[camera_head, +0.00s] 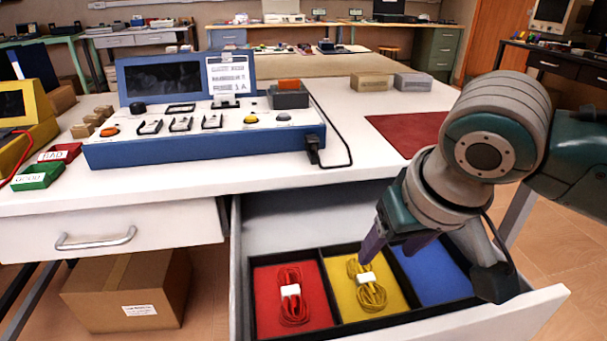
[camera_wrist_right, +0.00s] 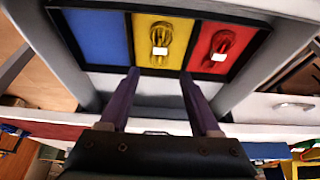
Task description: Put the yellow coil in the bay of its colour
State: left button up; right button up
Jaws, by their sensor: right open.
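The yellow coil (camera_head: 367,287) with a white band lies in the yellow bay (camera_head: 344,312) of the open drawer. It also shows in the right wrist view (camera_wrist_right: 160,40). A red coil (camera_head: 292,297) lies in the red bay (camera_head: 264,283) to its left. The blue bay (camera_head: 436,277) shows no coil. My right gripper (camera_head: 388,240) is above the drawer, by the yellow and blue bays; in the right wrist view its two fingers (camera_wrist_right: 160,82) are apart with nothing between them, clear of the yellow coil. My left gripper is not in view.
The open drawer (camera_head: 500,318) juts out below the white table (camera_head: 200,186). A blue console (camera_head: 205,145) stands on the table, with green and red trays (camera_head: 38,176) at left. A closed drawer (camera_head: 110,235) and a cardboard box (camera_head: 128,290) are at lower left.

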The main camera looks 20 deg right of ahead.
jog(key=s+a+n, duration=0.2)
jog(key=s, duration=0.6)
jog(key=s+a+r+n+y, duration=0.1)
jog(key=s+a+n, duration=0.1)
jog(key=s, duration=0.7)
jog(key=shift+a+r+n+g, duration=0.15)
jog(key=shift+a+n+g, duration=0.25)
jog(key=shift+a, duration=0.15)
